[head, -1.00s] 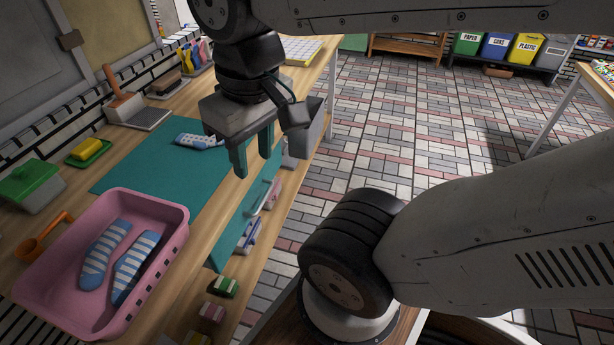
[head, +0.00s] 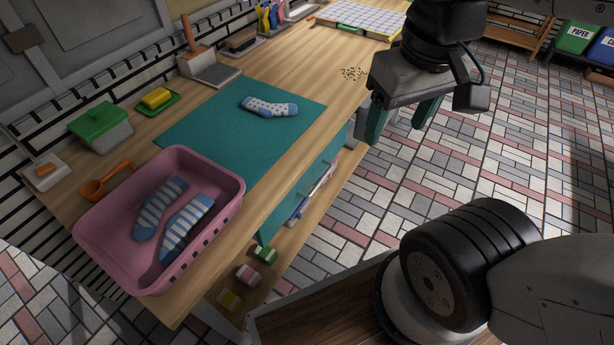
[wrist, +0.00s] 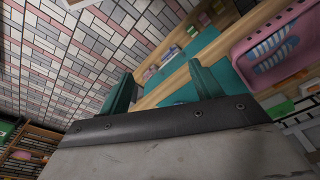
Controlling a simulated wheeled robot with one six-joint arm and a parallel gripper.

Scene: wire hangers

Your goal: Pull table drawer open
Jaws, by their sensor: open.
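The table drawer has a teal front (head: 285,205) under the wooden tabletop's front edge. It looks flush with the table and shut. In the wrist view the open fingers of my gripper (wrist: 160,88) point towards the table, and the handle is not clear there.
On the table (head: 330,120) are a pink basket (head: 105,245) with striped socks, a teal mat (head: 200,130) with a dotted sock (head: 268,107), a green-lidded box (head: 100,125) and a dustpan (head: 210,72). Small boxes (head: 248,275) lie on the shelf below. Tiled floor is free at right.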

